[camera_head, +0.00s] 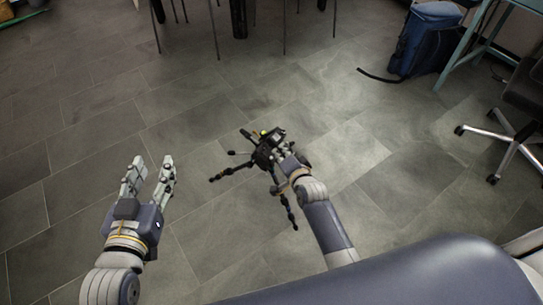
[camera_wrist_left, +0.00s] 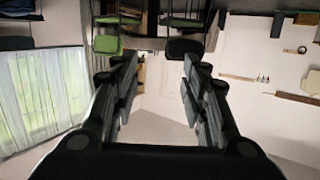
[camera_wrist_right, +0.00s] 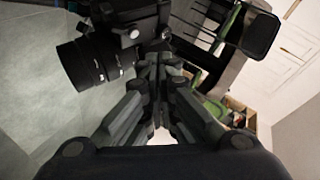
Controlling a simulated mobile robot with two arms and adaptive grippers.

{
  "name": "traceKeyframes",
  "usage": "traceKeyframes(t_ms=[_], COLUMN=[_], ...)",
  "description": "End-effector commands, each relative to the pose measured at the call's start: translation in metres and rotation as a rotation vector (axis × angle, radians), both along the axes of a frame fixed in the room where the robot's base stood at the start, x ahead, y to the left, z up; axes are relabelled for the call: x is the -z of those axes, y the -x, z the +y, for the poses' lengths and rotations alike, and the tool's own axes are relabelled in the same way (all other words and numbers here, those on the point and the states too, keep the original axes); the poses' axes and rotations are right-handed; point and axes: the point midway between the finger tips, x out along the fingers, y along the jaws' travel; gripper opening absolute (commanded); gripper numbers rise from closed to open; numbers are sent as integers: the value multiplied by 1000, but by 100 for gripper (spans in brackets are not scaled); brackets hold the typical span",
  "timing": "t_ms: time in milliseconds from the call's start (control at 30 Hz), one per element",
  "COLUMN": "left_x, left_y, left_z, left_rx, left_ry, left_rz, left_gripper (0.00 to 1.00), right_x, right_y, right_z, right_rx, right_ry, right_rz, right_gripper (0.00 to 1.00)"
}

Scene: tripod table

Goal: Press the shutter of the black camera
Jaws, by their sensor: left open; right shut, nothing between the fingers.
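The black camera (camera_head: 266,152) sits on top of a tripod (camera_head: 232,171) on the tiled floor in the head view. In the right wrist view the camera (camera_wrist_right: 120,25) fills the upper left, its ribbed lens (camera_wrist_right: 95,65) pointing to the lower left. My right gripper (camera_head: 284,152) is shut and empty at the camera's right side; in the right wrist view its fingertips (camera_wrist_right: 159,58) are close to the camera body. I cannot tell whether they touch it. The shutter button is not clearly seen. My left gripper (camera_head: 152,161) is open and empty, well left of the camera.
A blue bag (camera_head: 425,40) stands at the upper right by a table leg, with a wheeled chair (camera_head: 520,105) at the right edge. Thin furniture legs (camera_head: 216,30) stand at the top. The floor between my grippers is clear except for tripod legs.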

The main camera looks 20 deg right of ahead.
Motion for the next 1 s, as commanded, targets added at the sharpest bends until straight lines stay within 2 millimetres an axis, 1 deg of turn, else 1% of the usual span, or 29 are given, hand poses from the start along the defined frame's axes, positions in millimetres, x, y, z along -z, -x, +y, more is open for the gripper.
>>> traceKeyframes(t_ms=[400, 767, 1000], left_x=[38, 65, 82], left_y=[18, 38, 54], left_z=[10, 19, 26], left_rx=[-13, -24, -32], left_ry=[-50, -87, -112], left_rz=[205, 365, 472], left_gripper=[41, 41, 41], right_x=[-8, -13, -17], right_y=[3, 5, 7], right_z=[-2, -3, -4], right_rx=[0, 0, 0], right_ry=[0, 0, -1], right_rz=[0, 1, 1], right_gripper=[0, 0, 0])
